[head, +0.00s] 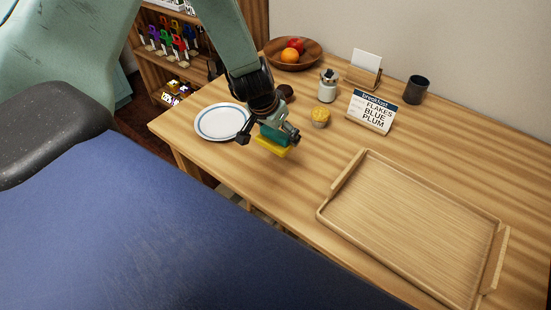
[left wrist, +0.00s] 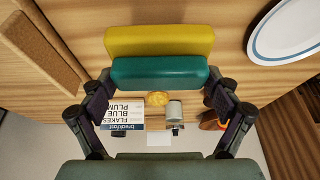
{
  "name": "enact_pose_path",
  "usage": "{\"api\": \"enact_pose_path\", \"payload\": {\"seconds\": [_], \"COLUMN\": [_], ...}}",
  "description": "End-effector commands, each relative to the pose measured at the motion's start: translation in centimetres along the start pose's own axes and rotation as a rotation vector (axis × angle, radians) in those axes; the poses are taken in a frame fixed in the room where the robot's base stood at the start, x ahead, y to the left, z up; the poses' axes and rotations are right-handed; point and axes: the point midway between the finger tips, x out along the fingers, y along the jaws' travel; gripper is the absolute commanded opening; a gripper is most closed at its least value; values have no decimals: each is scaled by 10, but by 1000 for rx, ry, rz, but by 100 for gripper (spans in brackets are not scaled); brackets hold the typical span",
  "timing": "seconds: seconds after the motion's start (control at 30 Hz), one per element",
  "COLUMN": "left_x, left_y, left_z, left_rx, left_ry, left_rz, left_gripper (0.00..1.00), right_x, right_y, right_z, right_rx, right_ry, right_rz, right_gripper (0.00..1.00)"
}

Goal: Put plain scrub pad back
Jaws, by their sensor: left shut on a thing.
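The scrub pad (head: 272,149) is a block with a yellow layer and a teal layer. My left gripper (head: 271,134) is shut on it and holds it near the front edge of the wooden table, to the right of the plate. How far it is above the tabletop is hard to tell. In the left wrist view the pad (left wrist: 158,42) spans the space between the two fingers, teal side nearer my wrist. My right gripper is not in view.
A white plate (head: 222,123) with a blue ring, a muffin (head: 320,117), a jar (head: 327,88), a breakfast sign (head: 371,111), a dark cup (head: 415,90) and a fruit bowl (head: 293,61) stand on the table. An empty wooden tray (head: 400,232) lies right. Shelves (head: 165,55) with colourful items stand behind left.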

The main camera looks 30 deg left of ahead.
Motion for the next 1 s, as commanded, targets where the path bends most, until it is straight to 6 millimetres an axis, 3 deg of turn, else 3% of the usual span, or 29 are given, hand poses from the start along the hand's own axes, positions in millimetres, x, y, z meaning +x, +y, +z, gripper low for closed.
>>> {"api": "enact_pose_path", "payload": {"seconds": [0.33, 0.63, 1.0], "left_x": [44, 56, 85], "left_y": [0, 0, 0], "left_z": [19, 25, 37], "left_rx": [1, -3, -2], "left_ry": [-1, -1, -1], "left_rz": [0, -1, -1], "left_gripper": [59, 59, 59], "right_x": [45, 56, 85], "right_y": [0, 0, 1], "right_z": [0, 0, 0], "right_rx": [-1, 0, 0], "right_ry": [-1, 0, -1], "right_rz": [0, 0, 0], "right_gripper": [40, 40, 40]}}
